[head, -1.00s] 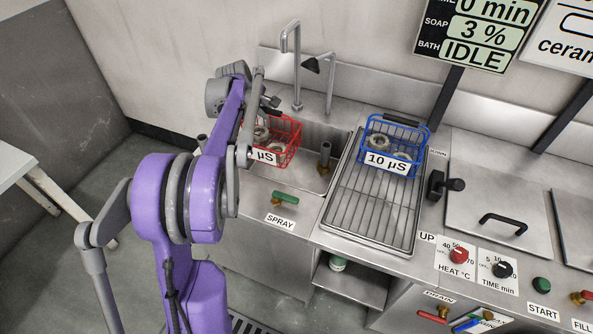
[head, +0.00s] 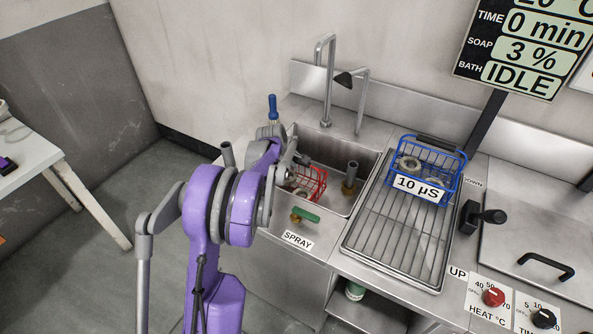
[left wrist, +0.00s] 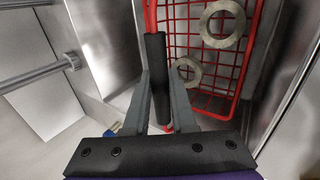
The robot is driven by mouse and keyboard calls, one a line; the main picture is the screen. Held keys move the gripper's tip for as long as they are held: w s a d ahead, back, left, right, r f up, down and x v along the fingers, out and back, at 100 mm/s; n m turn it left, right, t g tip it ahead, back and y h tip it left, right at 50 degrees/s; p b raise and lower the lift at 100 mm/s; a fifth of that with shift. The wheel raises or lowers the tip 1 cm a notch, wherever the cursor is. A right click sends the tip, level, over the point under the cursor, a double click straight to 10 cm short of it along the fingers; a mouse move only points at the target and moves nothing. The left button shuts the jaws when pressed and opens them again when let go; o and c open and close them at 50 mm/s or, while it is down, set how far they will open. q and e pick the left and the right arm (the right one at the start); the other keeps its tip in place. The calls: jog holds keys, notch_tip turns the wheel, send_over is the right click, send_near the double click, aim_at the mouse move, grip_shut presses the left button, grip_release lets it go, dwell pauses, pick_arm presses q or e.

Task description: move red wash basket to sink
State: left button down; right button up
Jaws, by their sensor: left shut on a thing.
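The red wash basket (head: 314,184) is inside the left part of the steel sink (head: 335,152), partly hidden by my left arm in the head view. My left gripper (left wrist: 158,88) is shut on the basket's black handle grip in the left wrist view. That view also shows the red wire basket (left wrist: 195,38) with two grey metal rings (left wrist: 222,24) in it. Sink walls lie close around it; I cannot tell whether it touches the sink floor. In the head view the left gripper (head: 292,164) is mostly hidden. My right gripper is not in view.
A blue basket (head: 432,160) labelled 10 µS stands on the drain rack (head: 392,235) right of the sink. A standpipe (head: 350,175) rises in the sink. Tall taps (head: 327,85) stand behind it. The green SPRAY valve (head: 305,214) is at the front.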

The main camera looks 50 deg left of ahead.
pick_arm(q)
notch_tip(320, 180, down, 4)
jog(key=shift+r, duration=0.1)
dwell(0.4)
jog(key=c, duration=1.2)
grip_release()
jog(key=o, duration=0.5)
jog(key=shift+c, duration=0.2)
